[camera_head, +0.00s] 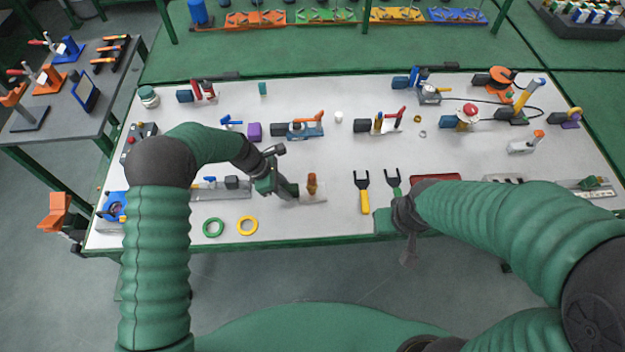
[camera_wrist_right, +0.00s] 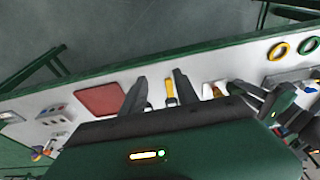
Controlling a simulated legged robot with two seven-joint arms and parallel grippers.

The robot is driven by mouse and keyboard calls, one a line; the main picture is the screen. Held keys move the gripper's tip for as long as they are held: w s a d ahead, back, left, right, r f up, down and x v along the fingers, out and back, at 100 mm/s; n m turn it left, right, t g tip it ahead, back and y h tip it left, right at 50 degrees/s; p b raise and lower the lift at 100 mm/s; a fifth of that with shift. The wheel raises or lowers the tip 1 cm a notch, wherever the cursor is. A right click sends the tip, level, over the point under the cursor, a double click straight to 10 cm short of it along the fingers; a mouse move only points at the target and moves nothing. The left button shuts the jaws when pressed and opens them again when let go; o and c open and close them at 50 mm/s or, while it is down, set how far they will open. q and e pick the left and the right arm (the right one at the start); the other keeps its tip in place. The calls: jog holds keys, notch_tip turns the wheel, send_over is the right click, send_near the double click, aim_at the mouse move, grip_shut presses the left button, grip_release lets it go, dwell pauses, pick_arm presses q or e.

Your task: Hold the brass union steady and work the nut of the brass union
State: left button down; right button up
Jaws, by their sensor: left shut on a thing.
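The brass union (camera_head: 312,184) stands upright on a pale block near the front middle of the table. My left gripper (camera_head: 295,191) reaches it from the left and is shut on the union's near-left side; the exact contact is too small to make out. The left gripper (camera_wrist_right: 238,88) and the brass union (camera_wrist_right: 213,90) also show in the right wrist view. My right gripper (camera_head: 408,250) hangs over the front edge, right of the union. In the wrist view its two fingers (camera_wrist_right: 160,88) are apart and empty.
A yellow-handled wrench (camera_head: 363,192) and a green-handled wrench (camera_head: 393,183) lie right of the union. A green ring (camera_head: 213,219) and a yellow ring (camera_head: 247,217) lie at the front left. A red mat (camera_wrist_right: 101,99) is beyond the right fingers. Several devices line the back.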

jog(key=shift+o, duration=0.2)
dwell(0.3)
jog(key=shift+o, duration=1.1)
jog(key=shift+w, duration=0.1)
jog(key=w+a+m, duration=0.1)
jog(key=w, duration=0.2)
jog(key=w+a+m, duration=0.2)
jog(key=w, duration=0.2)
jog(key=w+a+m+g, duration=0.1)
jog(key=w+a, duration=0.1)
jog(key=w, duration=0.2)
jog(key=shift+w+a+r+m, duration=0.1)
jog(key=shift+a+r+m, duration=0.1)
jog(key=shift+m, duration=0.2)
jog(key=m+g, duration=0.2)
jog(key=m, duration=0.5)
send_over(312, 176)
notch_tip(312, 176, down, 3)
jog(key=shift+d+r, duration=0.1)
jog(key=shift+r, duration=0.1)
jog(key=shift+w+a+f, duration=0.1)
jog(key=shift+a+f, duration=0.05)
jog(key=shift+a, duration=0.05)
notch_tip(312, 176, down, 9)
jog(key=shift+d+r, duration=0.1)
jog(key=shift+r, duration=0.05)
